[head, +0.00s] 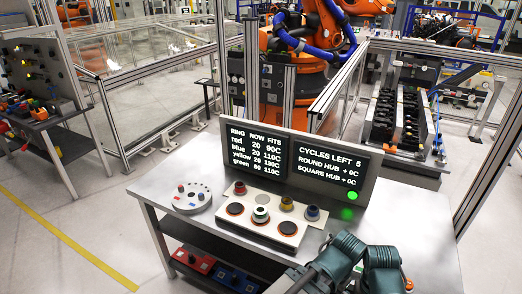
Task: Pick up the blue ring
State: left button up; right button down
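A small blue ring (312,212) sits at the right end of a white stepped rack (270,219) on the grey bench. A red ring (240,187), a yellow-orange ring (287,203) and a green ring (260,213) sit on the same rack. Two dark round pads with orange rims, one of them here (288,227), lie along its front. Teal arm parts of mine fill the bottom right, close to the rack's right side. Neither gripper's fingertips can be made out. Nothing is seen touching the blue ring.
A display panel (306,160) stands behind the rack; it lists blue at 20, fits 110C. A green light glows below its text. A white disc (192,197) with small coloured pegs lies left. Red and blue bins (195,259) sit underneath. The right bench top (395,220) is clear.

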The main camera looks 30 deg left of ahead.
aim_at(312, 212)
jog(key=i+j, duration=0.8)
jog(key=j+u, duration=0.05)
jog(key=j, duration=0.1)
